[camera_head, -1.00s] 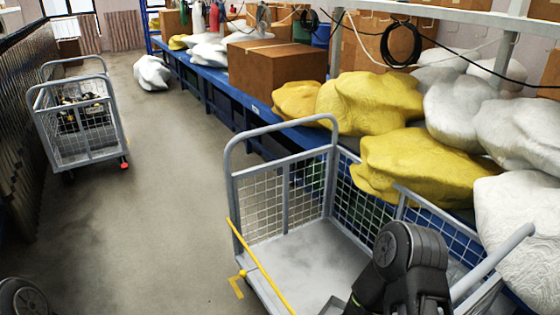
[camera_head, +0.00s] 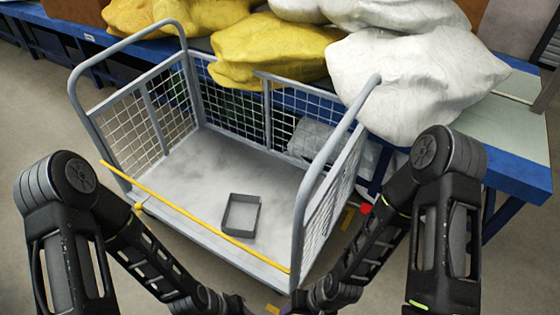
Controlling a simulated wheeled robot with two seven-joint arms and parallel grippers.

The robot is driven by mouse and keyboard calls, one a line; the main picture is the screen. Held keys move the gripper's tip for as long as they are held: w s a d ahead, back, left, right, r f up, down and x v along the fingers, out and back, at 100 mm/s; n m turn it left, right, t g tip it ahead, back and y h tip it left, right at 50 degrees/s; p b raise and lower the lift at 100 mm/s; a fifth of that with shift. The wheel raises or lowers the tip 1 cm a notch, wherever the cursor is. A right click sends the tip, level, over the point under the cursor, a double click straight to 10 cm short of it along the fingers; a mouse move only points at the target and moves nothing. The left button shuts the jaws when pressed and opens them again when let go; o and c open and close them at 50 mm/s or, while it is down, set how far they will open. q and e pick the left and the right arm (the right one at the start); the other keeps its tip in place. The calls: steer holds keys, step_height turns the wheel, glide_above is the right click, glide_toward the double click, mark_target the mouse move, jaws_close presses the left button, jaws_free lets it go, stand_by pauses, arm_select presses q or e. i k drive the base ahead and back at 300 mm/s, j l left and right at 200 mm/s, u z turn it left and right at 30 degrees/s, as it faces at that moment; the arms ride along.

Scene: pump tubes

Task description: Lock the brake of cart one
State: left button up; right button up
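A grey mesh-sided cart (camera_head: 218,172) stands in front of me, with a yellow bar (camera_head: 190,213) across its near side. A small red part (camera_head: 366,209) shows low beside the cart's right end panel; it may be a brake pedal, but I cannot tell whether it is up or down. No readable number shows on the cart. My two arms come in from the left and right and converge at the bottom middle, in front of the cart. Both grippers are below the picture edge, so their fingers are hidden.
Behind the cart, a blue-edged table (camera_head: 518,180) carries yellow sacks (camera_head: 270,50) and white sacks (camera_head: 415,85). Bare concrete floor (camera_head: 30,120) lies left of the cart.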

mark_target(365, 208)
steer(key=z, duration=1)
steer(key=i+l+z, duration=0.4)
steer(key=i+l, duration=0.15)
steer(key=i, duration=0.2)
steer(key=i+l+z, duration=0.2)
steer(key=i, duration=0.2)
steer(key=i+j+z, duration=0.2)
steer(key=j, duration=0.2)
